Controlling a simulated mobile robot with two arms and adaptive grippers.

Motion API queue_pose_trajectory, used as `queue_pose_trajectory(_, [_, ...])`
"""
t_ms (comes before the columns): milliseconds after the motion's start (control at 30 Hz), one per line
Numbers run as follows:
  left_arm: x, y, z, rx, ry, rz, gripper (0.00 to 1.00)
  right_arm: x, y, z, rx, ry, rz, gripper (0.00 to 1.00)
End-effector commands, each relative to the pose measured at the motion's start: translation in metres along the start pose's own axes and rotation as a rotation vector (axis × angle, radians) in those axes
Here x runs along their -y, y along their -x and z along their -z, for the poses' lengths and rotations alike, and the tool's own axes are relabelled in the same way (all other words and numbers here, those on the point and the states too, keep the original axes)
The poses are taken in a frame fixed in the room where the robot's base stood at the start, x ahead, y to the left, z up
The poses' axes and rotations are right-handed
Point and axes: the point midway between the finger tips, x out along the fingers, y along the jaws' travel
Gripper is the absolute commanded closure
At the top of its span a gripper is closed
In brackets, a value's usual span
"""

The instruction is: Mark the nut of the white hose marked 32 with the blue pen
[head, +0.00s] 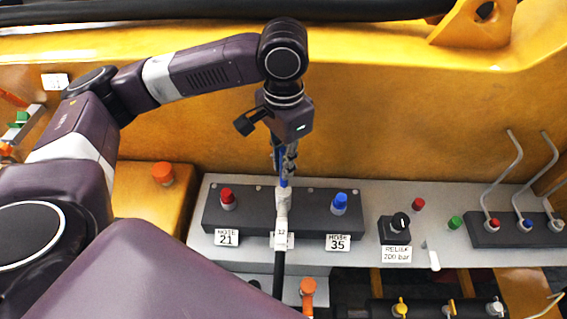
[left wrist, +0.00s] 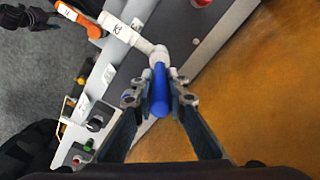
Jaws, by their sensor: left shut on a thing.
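My left gripper (head: 284,168) points down at the middle of the dark valve block and is shut on the blue pen (head: 283,182). In the left wrist view the gripper (left wrist: 158,98) has its fingers on both sides of the pen (left wrist: 159,88). The pen's far end is at the white nut (head: 282,197); I cannot tell whether they touch. The nut (left wrist: 158,56) also shows in the left wrist view. A white tag (head: 281,232) on the hose is too small to read surely. My right gripper is out of view.
The block (head: 253,222) has a red fitting (head: 228,198) over label 21 and a blue fitting (head: 339,202) over label 35. A middle label is mostly hidden. A black relief knob (head: 398,224) stands to the right. The yellow wall (head: 380,130) rises behind.

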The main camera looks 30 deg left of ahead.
Motion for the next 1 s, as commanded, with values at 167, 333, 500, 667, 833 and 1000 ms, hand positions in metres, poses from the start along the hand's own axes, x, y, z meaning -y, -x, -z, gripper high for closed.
queue_pose_trajectory(167, [0.0001,0.0008,-0.0001,0.0,0.0,0.0,1.0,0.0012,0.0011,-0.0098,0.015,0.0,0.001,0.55])
queue_pose_trajectory(333, [0.0,0.0006,-0.0001,0.0,0.0,0.0,1.0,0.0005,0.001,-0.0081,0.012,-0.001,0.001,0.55])
queue_pose_trajectory(500, [0.0,0.0005,-0.0001,0.001,0.0,0.0,1.0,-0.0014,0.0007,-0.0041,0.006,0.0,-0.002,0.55])
queue_pose_trajectory(667, [-0.0001,-0.0003,-0.0002,0.001,0.0,0.0,1.0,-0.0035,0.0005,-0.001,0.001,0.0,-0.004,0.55])
queue_pose_trajectory(833, [-0.0001,-0.0023,-0.0003,0.001,0.0,-0.001,1.0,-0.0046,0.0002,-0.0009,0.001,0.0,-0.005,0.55])
queue_pose_trajectory(1000, [-0.0001,-0.0044,-0.0003,0.002,0.0,-0.001,1.0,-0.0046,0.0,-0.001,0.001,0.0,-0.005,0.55])
